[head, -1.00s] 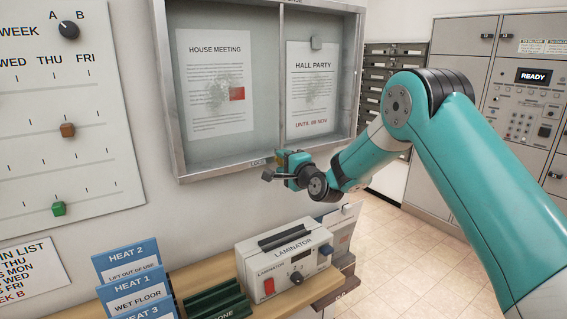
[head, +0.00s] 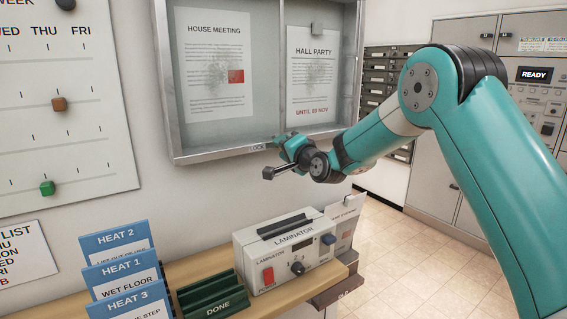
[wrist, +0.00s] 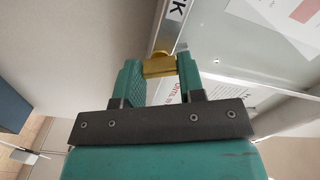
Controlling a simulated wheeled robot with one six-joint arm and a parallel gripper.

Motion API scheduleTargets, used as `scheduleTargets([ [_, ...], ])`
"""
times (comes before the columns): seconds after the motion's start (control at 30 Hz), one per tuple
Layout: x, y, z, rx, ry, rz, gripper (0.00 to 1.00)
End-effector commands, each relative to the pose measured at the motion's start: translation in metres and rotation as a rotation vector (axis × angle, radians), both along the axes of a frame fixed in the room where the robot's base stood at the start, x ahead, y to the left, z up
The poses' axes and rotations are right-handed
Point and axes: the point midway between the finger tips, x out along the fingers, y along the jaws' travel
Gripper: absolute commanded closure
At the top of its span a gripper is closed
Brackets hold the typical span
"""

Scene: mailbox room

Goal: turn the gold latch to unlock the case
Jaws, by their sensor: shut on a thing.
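The glass-fronted case (head: 364,75) hangs on the wall with two notices inside. Its bottom frame carries a "LOCK" label (head: 257,148). My gripper (head: 283,146) is at that bottom frame, just right of the label, and hides the latch in the head view. In the wrist view, the gold latch (wrist: 160,67) sits between the two teal fingers of my gripper (wrist: 160,62). The fingers are shut on it, one on each side. Part of the label's lettering shows beside it. The case front looks closed; whether it is locked cannot be told.
Below the case, a shelf holds a laminator (head: 290,250), a green "DONE" rack (head: 212,294) and blue-topped signs (head: 120,268). A planner board (head: 60,110) hangs at left. Metal cabinets (head: 455,110) stand at back right, with open tiled floor (head: 400,270) before them.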

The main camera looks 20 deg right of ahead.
Motion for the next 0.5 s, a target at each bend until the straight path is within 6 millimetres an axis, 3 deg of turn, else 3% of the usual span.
scheduleTargets([
  [0.03, -0.0001, -0.0002, -0.0082, -0.041, -0.016, -0.001, 0.88],
  [0.5, -0.0002, 0.0000, -0.0072, -0.466, -0.153, -0.002, 0.88],
])
